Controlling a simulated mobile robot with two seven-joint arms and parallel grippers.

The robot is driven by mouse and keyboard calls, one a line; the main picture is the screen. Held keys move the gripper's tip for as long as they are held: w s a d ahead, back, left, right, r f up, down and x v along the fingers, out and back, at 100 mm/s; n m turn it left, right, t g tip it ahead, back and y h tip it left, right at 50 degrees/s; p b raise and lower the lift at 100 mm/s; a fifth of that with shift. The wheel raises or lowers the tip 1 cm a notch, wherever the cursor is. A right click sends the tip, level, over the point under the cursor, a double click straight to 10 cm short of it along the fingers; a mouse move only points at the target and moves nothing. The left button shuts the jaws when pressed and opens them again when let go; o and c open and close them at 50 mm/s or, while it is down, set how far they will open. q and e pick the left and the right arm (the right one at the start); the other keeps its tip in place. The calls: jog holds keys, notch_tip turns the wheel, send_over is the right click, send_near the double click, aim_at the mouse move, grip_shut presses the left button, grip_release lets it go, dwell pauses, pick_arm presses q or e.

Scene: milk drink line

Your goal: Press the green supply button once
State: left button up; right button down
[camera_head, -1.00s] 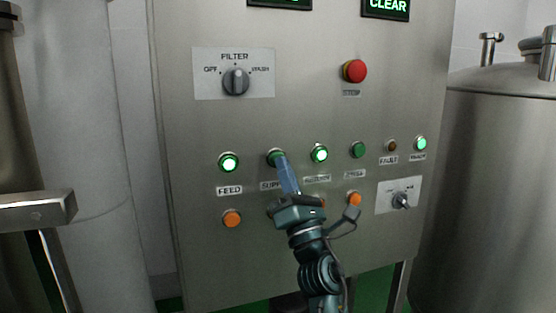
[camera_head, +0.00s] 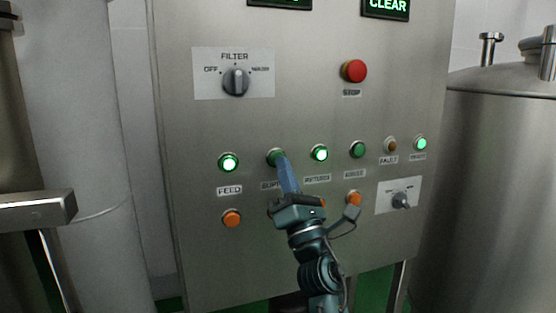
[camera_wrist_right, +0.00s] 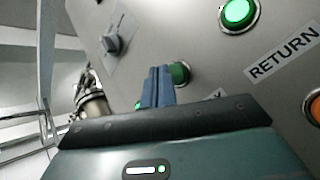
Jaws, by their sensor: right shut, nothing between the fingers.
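The green supply button (camera_head: 274,156) is on the grey control panel, second from the left in the upper button row. It looks dark green and unlit, and my fingers partly cover it and its label. My right gripper (camera_head: 281,158) is shut and empty, with its blue fingertips at the button's right edge. In the right wrist view the supply button (camera_wrist_right: 180,73) shows just right of the closed fingertips (camera_wrist_right: 159,70). I cannot tell whether the tips touch it. My left gripper is not in view.
The lit feed button (camera_head: 229,162) and lit return button (camera_head: 319,153) flank the supply button. Orange buttons (camera_head: 232,217) sit below. The red stop button (camera_head: 354,71) and filter knob (camera_head: 236,81) are higher up. A steel tank (camera_head: 490,190) stands right.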

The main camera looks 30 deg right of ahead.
jog(key=shift+w+d, duration=0.1)
jog(key=shift+w, duration=0.3)
jog(key=shift+w+d+b, duration=0.1)
jog(key=shift+w+b, duration=0.3)
dwell(0.5)
jog(key=shift+s+y, duration=0.15)
jog(key=shift+y, duration=0.15)
jog(key=shift+s+a, duration=0.2)
jog(key=shift+s, duration=0.5)
jog(key=s, duration=0.2)
jog(key=s+a+p, duration=0.1)
jog(key=s, duration=0.1)
jog(key=shift+s+a, duration=0.1)
jog(key=shift+s, duration=0.3)
dwell(0.7)
